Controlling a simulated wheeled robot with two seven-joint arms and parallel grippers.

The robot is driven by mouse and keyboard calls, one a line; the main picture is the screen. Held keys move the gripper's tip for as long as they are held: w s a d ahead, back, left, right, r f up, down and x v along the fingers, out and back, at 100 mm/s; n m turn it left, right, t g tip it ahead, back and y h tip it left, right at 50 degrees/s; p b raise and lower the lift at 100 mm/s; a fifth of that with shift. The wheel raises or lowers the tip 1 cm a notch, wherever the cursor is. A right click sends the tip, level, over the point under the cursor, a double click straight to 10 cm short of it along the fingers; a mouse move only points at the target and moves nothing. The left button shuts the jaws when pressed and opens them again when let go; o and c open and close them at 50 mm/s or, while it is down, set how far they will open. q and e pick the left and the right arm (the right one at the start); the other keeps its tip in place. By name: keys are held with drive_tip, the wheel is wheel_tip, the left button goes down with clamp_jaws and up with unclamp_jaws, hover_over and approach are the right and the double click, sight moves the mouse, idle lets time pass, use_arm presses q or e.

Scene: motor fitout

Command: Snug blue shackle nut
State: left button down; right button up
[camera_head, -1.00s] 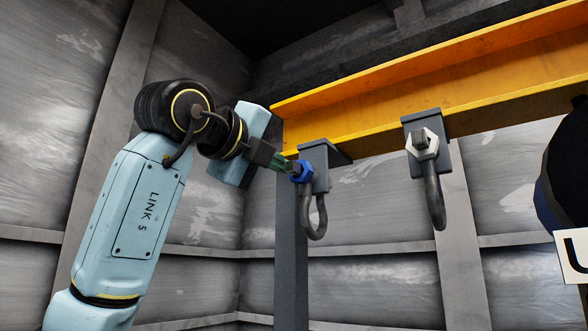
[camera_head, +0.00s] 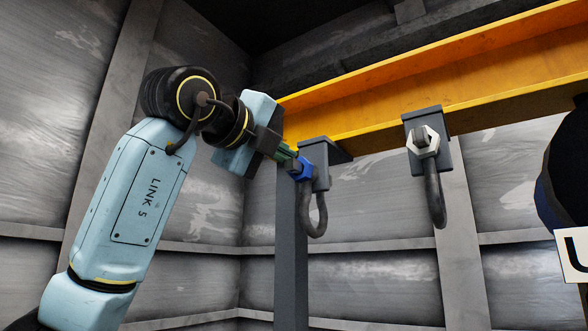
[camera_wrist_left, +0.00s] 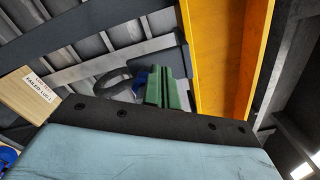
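The blue shackle nut (camera_head: 306,169) sits on the bolt of the left shackle (camera_head: 319,217), at a dark grey bracket under the yellow beam. My left gripper (camera_head: 290,161) is right at the nut, with its green fingers touching or nearly touching its left side. In the left wrist view the green fingers (camera_wrist_left: 165,88) stand close together, with the blue nut (camera_wrist_left: 140,82) partly hidden behind them. I cannot tell whether they are closed on the nut. My right gripper is not in view.
The yellow beam (camera_head: 420,85) runs just above the bracket. A second shackle (camera_head: 435,195) with a pale nut (camera_head: 422,141) hangs to the right. A dark round object (camera_head: 566,170) is at the right edge. A labelled board (camera_wrist_left: 38,90) shows in the left wrist view.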

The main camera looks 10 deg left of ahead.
use_arm(q)
drive_tip(key=shift+d, duration=0.15)
drive_tip(key=b+v, duration=0.2)
drive_tip(key=v, duration=0.4)
drive_tip(key=shift+a+r, duration=0.2)
drive_tip(key=shift+r, duration=0.15)
